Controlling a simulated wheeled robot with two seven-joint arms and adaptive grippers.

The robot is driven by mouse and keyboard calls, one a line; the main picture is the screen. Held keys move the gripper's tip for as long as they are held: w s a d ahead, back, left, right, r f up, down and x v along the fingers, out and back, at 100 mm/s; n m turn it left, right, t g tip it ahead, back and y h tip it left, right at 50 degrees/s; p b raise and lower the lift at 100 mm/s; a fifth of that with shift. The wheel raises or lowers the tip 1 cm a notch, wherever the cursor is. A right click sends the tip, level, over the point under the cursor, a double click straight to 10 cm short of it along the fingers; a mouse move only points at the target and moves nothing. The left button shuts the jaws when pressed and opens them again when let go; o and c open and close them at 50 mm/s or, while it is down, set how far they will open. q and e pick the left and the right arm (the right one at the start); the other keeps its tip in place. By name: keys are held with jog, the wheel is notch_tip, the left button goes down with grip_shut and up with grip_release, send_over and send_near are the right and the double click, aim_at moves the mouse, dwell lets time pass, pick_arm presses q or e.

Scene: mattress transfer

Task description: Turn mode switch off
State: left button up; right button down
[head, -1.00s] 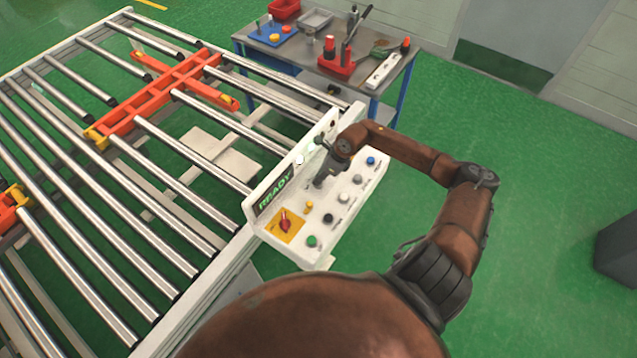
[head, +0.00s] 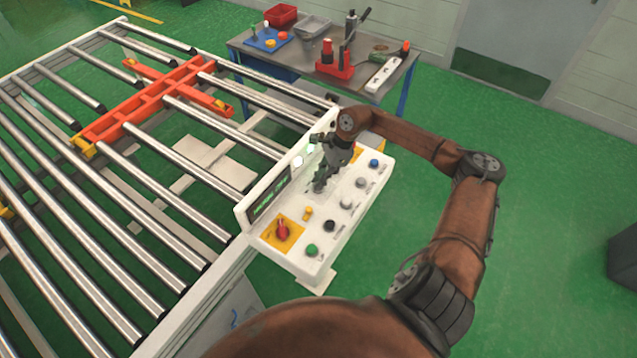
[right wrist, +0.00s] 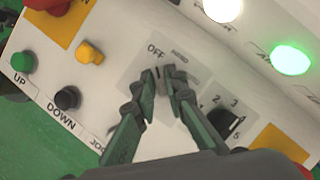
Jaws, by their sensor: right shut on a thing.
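The mode switch (right wrist: 164,75) is a small dark knob on a grey plate of the white control panel (head: 334,243). Labels reading OFF and AUTO stand just beyond it in the right wrist view. My right gripper (head: 319,188) comes down onto the panel's middle. In the right wrist view my right gripper (right wrist: 166,80) has its two fingertips closed on the switch knob, one on each side. The fingers hide most of the knob, so its exact setting is hard to read. My left gripper is not in view.
Near my gripper are a numbered black dial (right wrist: 222,122), a yellow selector (right wrist: 90,53), a black button (right wrist: 67,98) and a lit green lamp (right wrist: 291,60). The roller conveyor (head: 150,190) borders the panel's left.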

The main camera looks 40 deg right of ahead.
dwell(0.4)
jog(key=c, duration=2)
grip_release()
jog(key=shift+o, duration=0.2)
jog(key=v, duration=1.2)
